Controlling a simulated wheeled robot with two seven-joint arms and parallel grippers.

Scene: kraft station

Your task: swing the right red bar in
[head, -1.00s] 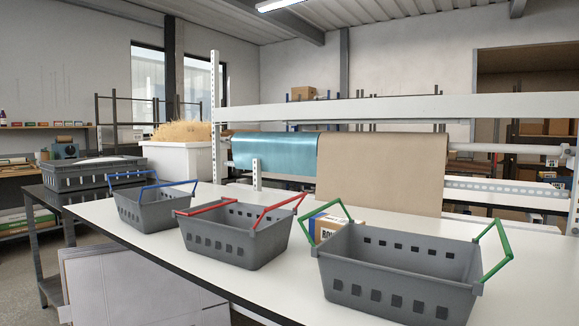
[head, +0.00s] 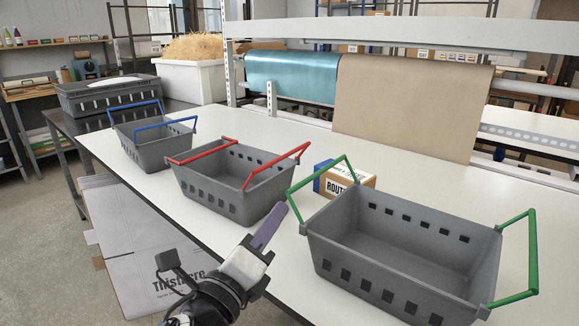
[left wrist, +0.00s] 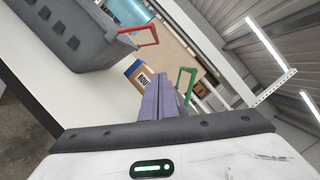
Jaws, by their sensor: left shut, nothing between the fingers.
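The grey basket with red bars (head: 222,203) stands in the middle of the three open baskets on the white table. Its right red bar (head: 278,163) rises above the right end and leans outward; it also shows in the left wrist view (left wrist: 147,35). Its left red bar (head: 200,153) is at the opposite end. My left gripper (head: 281,214) has purple fingers, shut and empty. It is at the table's front, between the red-bar basket and the green-bar basket, apart from the red bar. The fingers also show in the left wrist view (left wrist: 157,92). My right gripper is not in view.
The green-bar basket (head: 400,255) stands close on the right. A small labelled box (head: 350,180) sits behind the gap between the baskets. A blue-bar basket (head: 150,148) stands at the left. Paper rolls (head: 410,105) hang behind. Bare table lies behind the red-bar basket.

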